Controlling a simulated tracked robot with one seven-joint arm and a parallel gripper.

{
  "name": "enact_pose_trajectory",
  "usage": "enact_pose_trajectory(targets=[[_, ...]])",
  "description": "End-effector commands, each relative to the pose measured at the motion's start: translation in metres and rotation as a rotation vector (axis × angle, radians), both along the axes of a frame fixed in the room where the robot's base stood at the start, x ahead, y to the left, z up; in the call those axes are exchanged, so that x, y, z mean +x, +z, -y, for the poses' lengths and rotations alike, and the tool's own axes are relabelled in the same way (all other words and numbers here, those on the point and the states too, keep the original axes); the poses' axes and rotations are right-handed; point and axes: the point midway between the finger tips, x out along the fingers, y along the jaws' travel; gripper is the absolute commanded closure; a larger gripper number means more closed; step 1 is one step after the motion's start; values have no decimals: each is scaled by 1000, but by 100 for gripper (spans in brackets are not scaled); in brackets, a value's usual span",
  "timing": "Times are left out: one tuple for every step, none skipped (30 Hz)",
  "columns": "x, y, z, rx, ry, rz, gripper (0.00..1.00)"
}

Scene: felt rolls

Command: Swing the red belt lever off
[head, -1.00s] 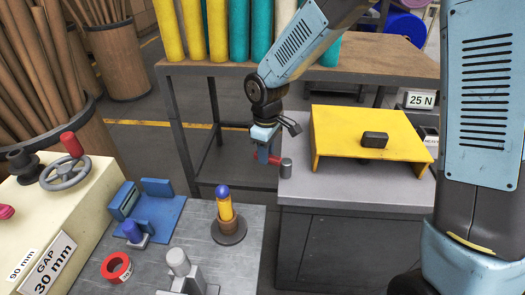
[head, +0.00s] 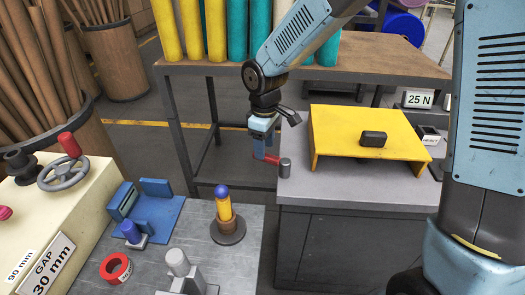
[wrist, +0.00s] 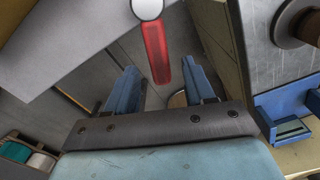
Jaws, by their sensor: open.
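The red belt lever (head: 270,160) sticks out to the left from a grey pivot post (head: 285,168) at the near left corner of the grey cabinet. In the wrist view the red lever (wrist: 157,50) runs from its round pale pivot cap (wrist: 147,8) towards my gripper. My gripper (head: 262,154) hangs at the lever's free end in the head view. In the wrist view my gripper (wrist: 160,72) is open, with the lever's end between its two blue fingers. There are gaps on both sides, and I see no clear contact.
A yellow cover (head: 340,130) with a black handle stands on the cabinet top (head: 360,190). The grey bench (head: 190,235) at front left carries a yellow post, blue fixture and red ring. A wooden table (head: 200,70) with rolls stands behind.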

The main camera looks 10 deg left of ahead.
Motion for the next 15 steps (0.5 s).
enact_pose_trajectory(targets=[[1, 11, 0, 3, -1, 4, 47], [1, 17, 0, 3, -2, 5, 47], [1, 25, 0, 3, -2, 5, 47], [1, 31, 0, 3, -2, 5, 47], [1, 37, 0, 3, -3, 5, 47], [1, 45, -1, 3, -1, 4, 47], [0, 51, -1, 3, 0, 4, 47], [0, 57, -1, 4, 0, 5, 47], [0, 65, -1, 3, 0, 4, 47], [0, 70, -1, 3, 0, 4, 47], [0, 75, -1, 2, 0, 3, 47], [0, 81, -1, 3, 1, 4, 47], [-1, 86, -1, 4, 2, 4, 47], [0, 89, -1, 2, 2, 3, 47], [0, 94, -1, 2, 1, 3, 47]])
